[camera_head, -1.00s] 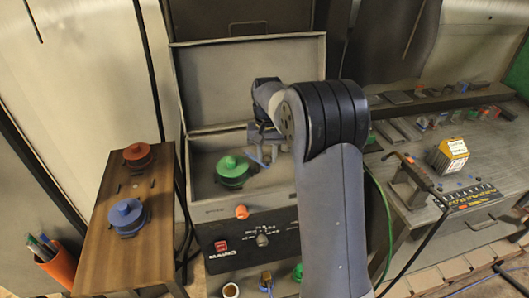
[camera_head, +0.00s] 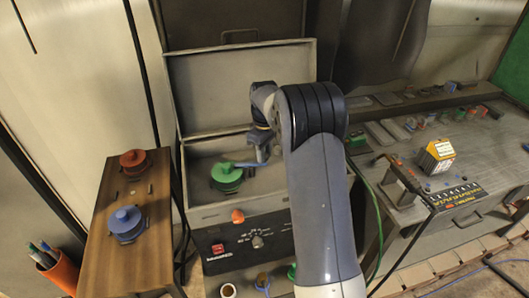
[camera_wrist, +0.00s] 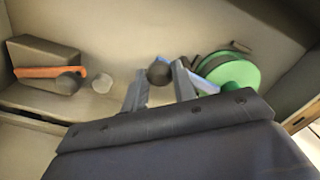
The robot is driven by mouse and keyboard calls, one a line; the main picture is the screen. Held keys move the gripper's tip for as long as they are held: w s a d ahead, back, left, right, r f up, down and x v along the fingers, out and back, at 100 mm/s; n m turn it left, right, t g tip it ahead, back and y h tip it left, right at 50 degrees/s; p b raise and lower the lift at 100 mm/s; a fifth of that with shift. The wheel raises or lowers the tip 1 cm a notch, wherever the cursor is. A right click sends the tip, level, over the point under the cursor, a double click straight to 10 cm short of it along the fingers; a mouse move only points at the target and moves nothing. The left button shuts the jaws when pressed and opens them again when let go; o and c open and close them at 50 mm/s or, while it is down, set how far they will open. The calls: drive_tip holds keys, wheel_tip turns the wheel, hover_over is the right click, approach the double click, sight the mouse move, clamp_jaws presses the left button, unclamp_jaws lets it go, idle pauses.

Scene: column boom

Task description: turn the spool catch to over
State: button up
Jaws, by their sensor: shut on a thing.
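The green spool (camera_head: 227,173) sits inside the open grey case, left of my gripper (camera_head: 262,152). A blue bar, which looks like the spool catch (camera_head: 246,164), runs from the spool's edge to my gripper in the head view. In the wrist view a black ball knob (camera_wrist: 159,72) sits between the fingertips of my gripper (camera_wrist: 160,82), which is shut on it. The blue bar (camera_wrist: 203,84) reaches from beside the knob toward the green spool (camera_wrist: 236,76). I cannot tell how far the bar lies over the spool. My fingers hide part of it.
The wrist view also shows an orange lever (camera_wrist: 45,72) on a dark block. The case's raised lid (camera_head: 240,85) stands behind, and its front panel has an orange knob (camera_head: 238,216). A wooden stand (camera_head: 100,265) at left holds red (camera_head: 133,160) and blue (camera_head: 126,219) spools.

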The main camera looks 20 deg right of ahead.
drive_tip(key=shift+w+n, duration=0.35)
drive_tip(key=shift+n, duration=0.45)
drive_tip(key=shift+r, duration=0.1)
drive_tip(key=o, duration=1)
wheel_tip(320, 180, up, 11)
drive_tip(key=shift+f+b, duration=0.15)
drive_tip(key=shift+b, duration=0.3)
wheel_tip(320, 180, down, 11)
drive_tip(key=shift+p, duration=0.6)
